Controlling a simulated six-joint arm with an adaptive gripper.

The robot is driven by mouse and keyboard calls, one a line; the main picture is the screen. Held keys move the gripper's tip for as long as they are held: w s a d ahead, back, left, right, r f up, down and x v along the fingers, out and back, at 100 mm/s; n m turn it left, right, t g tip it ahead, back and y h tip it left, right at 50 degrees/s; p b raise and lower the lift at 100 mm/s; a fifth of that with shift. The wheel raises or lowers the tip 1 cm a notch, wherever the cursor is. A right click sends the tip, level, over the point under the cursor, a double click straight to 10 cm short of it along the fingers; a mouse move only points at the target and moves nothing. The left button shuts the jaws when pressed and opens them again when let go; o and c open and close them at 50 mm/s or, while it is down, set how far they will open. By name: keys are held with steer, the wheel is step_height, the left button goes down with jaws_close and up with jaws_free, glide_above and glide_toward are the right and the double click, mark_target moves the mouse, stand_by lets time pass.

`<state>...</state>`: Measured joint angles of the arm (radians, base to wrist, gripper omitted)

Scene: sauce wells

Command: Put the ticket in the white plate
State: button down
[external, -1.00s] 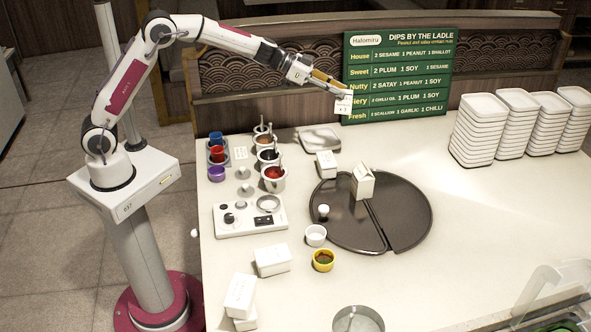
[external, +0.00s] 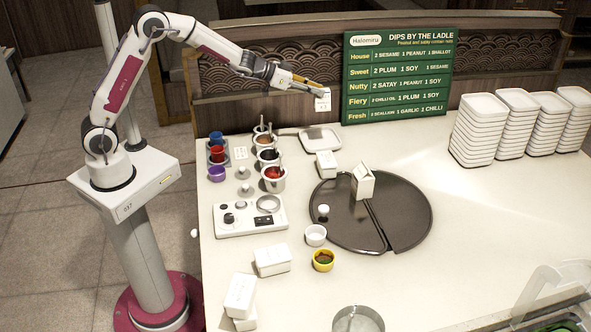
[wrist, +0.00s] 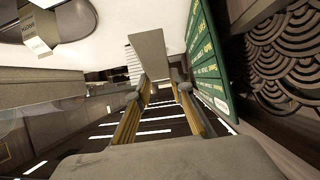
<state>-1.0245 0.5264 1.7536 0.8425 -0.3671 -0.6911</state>
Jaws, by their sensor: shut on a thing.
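My gripper (external: 316,88) is shut on the ticket (external: 323,101), a small white slip with printing that hangs from the fingertips in front of the menu board. In the wrist view the ticket (wrist: 150,54) shows as a greyish panel between the two fingertips (wrist: 160,88). A white plate (external: 320,149), shallow and square, lies on the counter below the gripper. The ticket is in the air, apart from the plate.
A green menu board (external: 397,76) stands at the counter's back edge. Sauce pots (external: 274,180) with ladles stand left of the plate. Plate stacks (external: 477,130) are at the right.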

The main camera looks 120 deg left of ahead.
steer(key=shift+n+g+y, duration=0.3)
steer(key=shift+n, duration=0.1)
steer(key=s+f, duration=0.3)
steer(key=f, duration=0.1)
steer(key=shift+s+f, duration=0.25)
steer(key=shift+s, duration=0.1)
step_height(320, 180, down, 6)
stand_by(0.6)
steer(key=shift+f, duration=0.25)
steer(key=shift+f, duration=1.75)
